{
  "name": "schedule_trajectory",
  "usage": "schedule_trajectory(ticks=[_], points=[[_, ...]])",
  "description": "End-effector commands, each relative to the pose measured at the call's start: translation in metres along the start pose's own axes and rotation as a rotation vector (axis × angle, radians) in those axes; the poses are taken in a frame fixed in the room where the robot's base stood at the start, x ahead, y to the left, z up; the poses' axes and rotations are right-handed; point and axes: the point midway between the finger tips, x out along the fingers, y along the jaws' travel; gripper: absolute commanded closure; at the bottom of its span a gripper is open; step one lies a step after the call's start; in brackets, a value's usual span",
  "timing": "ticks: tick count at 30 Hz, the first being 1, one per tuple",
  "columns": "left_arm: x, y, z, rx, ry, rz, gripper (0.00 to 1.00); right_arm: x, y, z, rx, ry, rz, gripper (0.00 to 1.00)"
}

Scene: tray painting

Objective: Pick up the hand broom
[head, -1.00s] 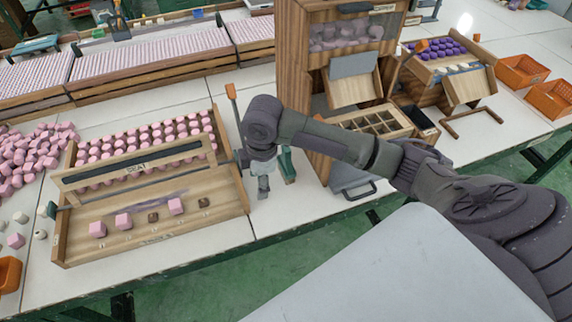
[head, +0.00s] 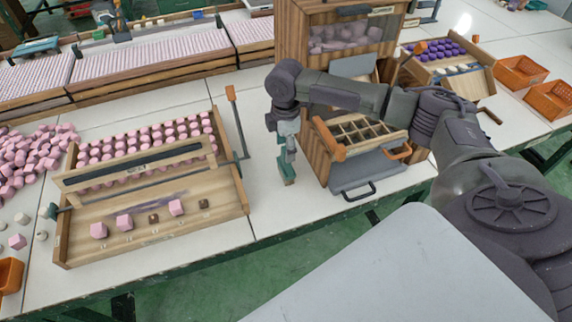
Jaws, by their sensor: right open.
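What looks like the hand broom (head: 288,174) is a small green thing with a tan end. It is at the table's middle, just left of the wooden cabinet. Its upper part is partly hidden by my right gripper (head: 285,150). My right gripper is open and points down at the broom's upper end. I cannot tell whether its fingers touch the broom or are around it. My left gripper is not in view.
The wooden cabinet (head: 292,35) and a grey pan-like part with a black handle (head: 358,194) are close on the right. An orange-topped lever (head: 231,93) and a wooden tray (head: 222,212) with pink blocks are on the left. White table is bare in front of the broom.

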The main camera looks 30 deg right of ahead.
Motion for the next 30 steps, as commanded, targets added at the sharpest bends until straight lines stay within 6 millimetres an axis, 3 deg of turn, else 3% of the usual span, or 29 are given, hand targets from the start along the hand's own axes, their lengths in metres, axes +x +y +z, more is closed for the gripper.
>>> schedule_trajectory(ticks=[12,21,30], points=[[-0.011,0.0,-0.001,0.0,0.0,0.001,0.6,0.049,0.001,0.002,0.0,-0.001,-0.001,0.4],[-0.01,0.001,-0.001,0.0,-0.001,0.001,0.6,0.055,0.001,0.002,-0.001,0.0,0.001,0.4],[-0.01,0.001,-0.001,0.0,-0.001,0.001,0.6,0.054,0.002,0.002,0.0,0.0,0.001,0.9]])
